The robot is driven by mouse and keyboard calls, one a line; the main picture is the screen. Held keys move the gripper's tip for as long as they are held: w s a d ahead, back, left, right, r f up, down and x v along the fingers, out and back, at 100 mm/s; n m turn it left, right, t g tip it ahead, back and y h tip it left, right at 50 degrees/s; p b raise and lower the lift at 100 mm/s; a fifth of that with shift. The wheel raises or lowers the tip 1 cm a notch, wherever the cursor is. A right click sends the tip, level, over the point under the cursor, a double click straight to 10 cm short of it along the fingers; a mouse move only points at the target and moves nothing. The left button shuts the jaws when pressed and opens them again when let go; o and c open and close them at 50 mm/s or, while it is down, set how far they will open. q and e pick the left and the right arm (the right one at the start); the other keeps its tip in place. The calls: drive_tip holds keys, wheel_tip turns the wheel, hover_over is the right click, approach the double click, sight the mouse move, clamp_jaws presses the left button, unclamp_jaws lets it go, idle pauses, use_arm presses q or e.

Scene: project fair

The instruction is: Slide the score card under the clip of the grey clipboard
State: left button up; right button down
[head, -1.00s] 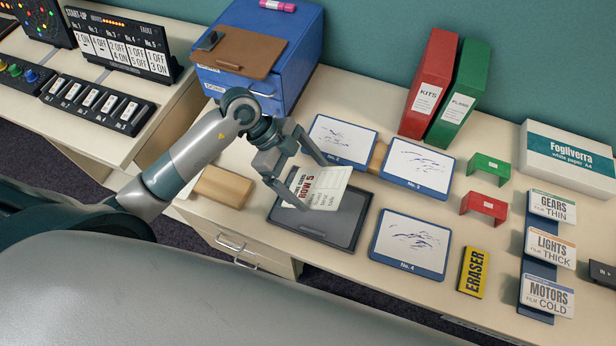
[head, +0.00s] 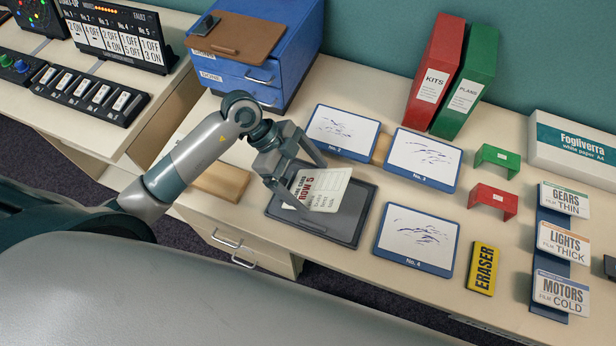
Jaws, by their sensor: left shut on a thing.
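The score card (head: 327,188), white with red "ROW 5" lettering, is held in my left gripper (head: 303,180). The gripper is shut on its left part, one finger on the far side and one on the near side. The card is tilted and lies over the upper part of the dark grey clipboard (head: 345,229). I cannot tell whether card and board touch. My right gripper is not in view.
White boards No. 2 (head: 342,130), No. 3 (head: 424,160) and No. 4 (head: 417,238) lie close around the clipboard. A wooden block (head: 222,183) is to its left. A blue drawer cabinet (head: 293,60) with a brown clipboard (head: 240,35) on top stands behind. An eraser (head: 483,268) lies right.

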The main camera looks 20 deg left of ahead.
use_arm(q)
drive_tip(key=shift+f, duration=0.3)
idle(0.4)
drive_tip(key=o, duration=0.7)
drive_tip(key=b+v, duration=0.3)
drive_tip(key=v, duration=1.4)
drive_tip(key=shift+a+r, duration=0.15)
drive_tip(key=shift+s, duration=0.1)
